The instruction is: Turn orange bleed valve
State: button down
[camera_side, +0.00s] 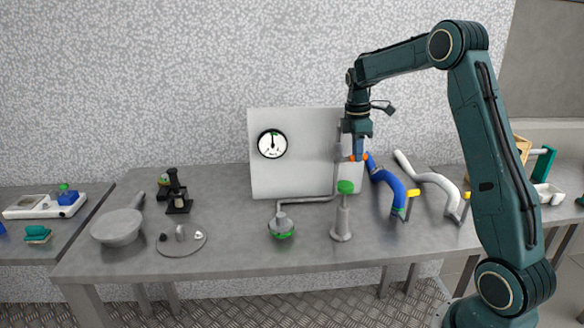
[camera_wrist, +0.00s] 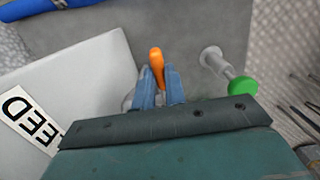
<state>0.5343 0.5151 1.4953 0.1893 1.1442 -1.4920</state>
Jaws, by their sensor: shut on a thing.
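The orange bleed valve (camera_wrist: 156,62) shows in the wrist view as an upright orange handle between the two blue fingers of my gripper (camera_wrist: 159,80). The fingers are shut on it. In the side view my gripper (camera_side: 359,153) points straight down at the right edge of the white panel, and small orange ends of the valve (camera_side: 366,157) show beside the fingers. The valve's body is mostly hidden behind the fingers. A label reading "EED" (camera_wrist: 28,118) is partly visible on the panel in the wrist view.
The white panel (camera_side: 300,185) carries a round gauge (camera_side: 271,144). A green-topped post (camera_side: 345,187) stands in front of the valve. A blue hose (camera_side: 388,185) and a white hose (camera_side: 425,177) lie at the right. A grey pan (camera_side: 117,228) and a round plate (camera_side: 182,245) sit at the left.

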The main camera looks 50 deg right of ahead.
jog(key=shift+w+a+r+g+h, duration=0.15)
jog(key=shift+w+r+g+h, duration=0.05)
jog(key=shift+r+g+h, duration=0.25)
jog(key=shift+w+a+g+h, duration=0.1)
jog(key=shift+g+h, duration=0.15)
jog(key=shift+h, duration=0.1)
jog(key=shift+w+a+r+g+h, duration=0.15)
jog(key=shift+a+r+g+h, duration=0.05)
jog(key=shift+g+h, duration=0.3)
jog(key=shift+w+a+r+g+h, duration=0.1)
jog(key=shift+a+r+g+h, duration=0.05)
jog(key=shift+g+h, duration=0.35)
jog(key=c, duration=1.4)
grip_release()
jog(key=shift+c, duration=0.2)
jog(key=shift+s+d+f+t+y, duration=0.2)
jog(key=shift+t+y, duration=0.3)
jog(key=shift+s+d+f+t+y, duration=0.15)
jog(key=shift+d+t+y, duration=0.05)
jog(key=shift+t+y, duration=0.3)
jog(key=shift+s+d+f+t+y, duration=0.15)
jog(key=shift+f+t+y, duration=0.15)
jog(key=shift+t+y, duration=0.25)
jog(key=shift+s+d+f+t+y, duration=0.15)
jog(key=shift+f+t+y, duration=0.1)
jog(key=shift+t+y, duration=0.3)
